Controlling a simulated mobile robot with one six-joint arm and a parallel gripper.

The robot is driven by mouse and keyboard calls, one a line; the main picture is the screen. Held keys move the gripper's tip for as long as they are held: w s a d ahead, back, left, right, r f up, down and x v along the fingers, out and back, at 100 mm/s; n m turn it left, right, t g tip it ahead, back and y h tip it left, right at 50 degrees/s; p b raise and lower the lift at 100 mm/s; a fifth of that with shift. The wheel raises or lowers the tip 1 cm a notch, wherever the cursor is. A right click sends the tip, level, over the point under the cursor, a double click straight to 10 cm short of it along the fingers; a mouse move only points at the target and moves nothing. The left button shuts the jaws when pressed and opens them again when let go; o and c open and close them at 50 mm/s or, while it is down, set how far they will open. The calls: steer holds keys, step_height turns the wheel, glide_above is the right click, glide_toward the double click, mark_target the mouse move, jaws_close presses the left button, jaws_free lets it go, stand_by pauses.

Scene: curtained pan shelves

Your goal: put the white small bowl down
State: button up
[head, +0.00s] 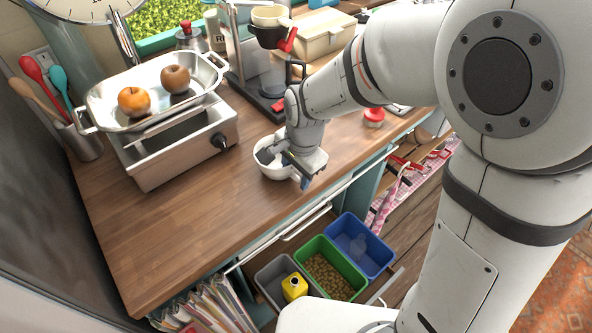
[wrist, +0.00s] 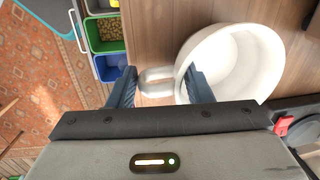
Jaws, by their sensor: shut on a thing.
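The white small bowl (head: 272,172) is at the front edge of the wooden counter (head: 190,210) in the head view. My gripper (head: 287,163) is over its right side. In the wrist view the bowl (wrist: 255,62) is upright, with a looped handle on its left. My gripper (wrist: 160,78) is shut on the bowl, one finger inside the rim and the other outside beyond the handle. The fingers stand wide apart with the handle side between them. I cannot tell whether the bowl's base touches the counter.
A stove (head: 178,150) bears a steel pan (head: 108,100) with two fruits, left. Bare counter lies left of the bowl. Below the edge are open bins (head: 324,272).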

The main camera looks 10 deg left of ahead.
steer(key=shift+f, duration=0.25)
steer(key=o, duration=1.4)
steer(key=r, duration=0.5)
steer(key=d+r, duration=0.1)
steer(key=r, duration=0.1)
steer(key=shift+s+r+b, duration=0.3)
steer(key=shift+r+b, duration=0.1)
jaws_close()
stand_by(0.5)
steer(key=shift+r, duration=0.1)
